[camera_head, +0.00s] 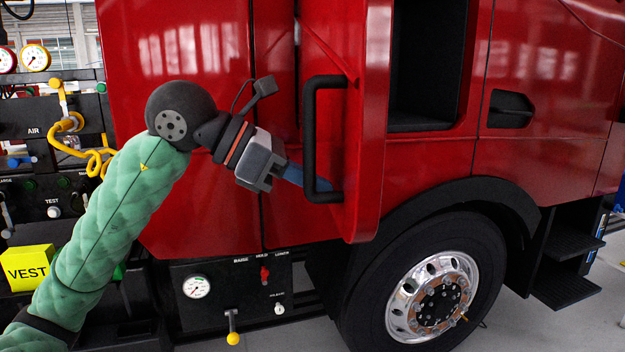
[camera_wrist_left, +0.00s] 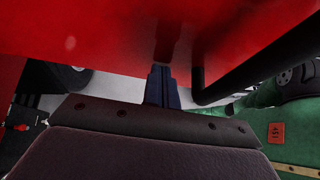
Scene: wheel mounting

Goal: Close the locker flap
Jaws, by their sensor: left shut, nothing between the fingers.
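The red locker flap (camera_head: 362,110) on the truck's side stands open, swung outward, with the dark locker opening (camera_head: 428,65) to its right. A black bar handle (camera_head: 309,130) is fixed to the flap. My left gripper (camera_head: 322,183) is shut and empty, its blue fingers at the lower end of the handle, close to the flap's face. In the left wrist view the shut blue fingers (camera_wrist_left: 158,88) point at the red flap (camera_wrist_left: 130,40), with the handle (camera_wrist_left: 220,85) just right of them. Whether the fingers touch the flap cannot be told. My right gripper is not in view.
The truck's wheel (camera_head: 433,295) and black wheel arch (camera_head: 450,195) are below and right of the flap. A gauge panel (camera_head: 230,300) sits below the red body. Yellow hoses (camera_head: 90,155) and a yellow VEST box (camera_head: 28,268) are at the left. Steps (camera_head: 570,265) are at the right.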

